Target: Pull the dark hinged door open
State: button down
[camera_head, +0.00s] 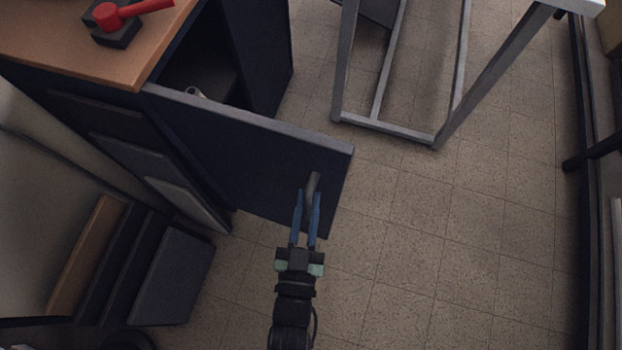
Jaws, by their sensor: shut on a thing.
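The dark hinged door (240,155) stands swung out from the wooden-topped cabinet (95,45), with its grey top edge running to the right. A grey bar handle (314,184) sits on the door's near face, close to its free end. My gripper (307,205) reaches up from the bottom of the view. Its two blue fingers are shut on the handle, one on each side of it. Behind the door, the cabinet's dark inside shows, with a small light-coloured thing (195,93) partly hidden by the door.
A red mallet (125,11) lies on a dark block on the cabinet top. Dark and wooden panels (172,275) lean at the lower left. A grey metal frame (390,125) stands at the upper right. The tiled floor (430,240) right of the door is clear.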

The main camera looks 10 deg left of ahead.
jog(key=shift+a, duration=0.15)
jog(key=c, duration=1.1)
grip_release()
jog(key=shift+s, duration=0.1)
jog(key=s, duration=0.4)
jog(key=s+p, duration=0.1)
jog(key=s, duration=0.7)
jog(key=shift+s+d+p, duration=0.25)
jog(key=shift+s+p, duration=0.1)
jog(key=shift+s, duration=0.05)
